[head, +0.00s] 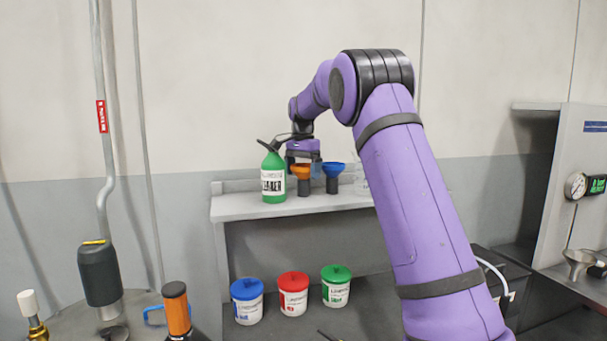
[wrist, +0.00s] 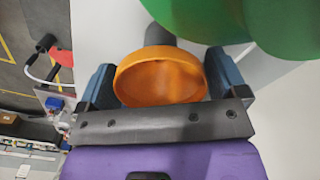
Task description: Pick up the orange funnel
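The orange funnel (head: 301,171) has a wide orange cup on a dark lower part and stands upright on the grey shelf (head: 270,210) in the head view. In the wrist view, the funnel's cup (wrist: 160,82) lies between the two blue-grey fingers of my gripper (wrist: 161,82). The fingers are wide apart, one on either side of the rim; whether they touch it is hard to tell. In the head view my gripper (head: 303,158) is just above and around the funnel, partly hiding it.
A green bottle (head: 273,180) stands close on the funnel's left and also shows in the wrist view (wrist: 285,25). A blue funnel (head: 333,170) stands close on the right. Blue-, red- and green-lidded tubs (head: 293,296) stand below the shelf.

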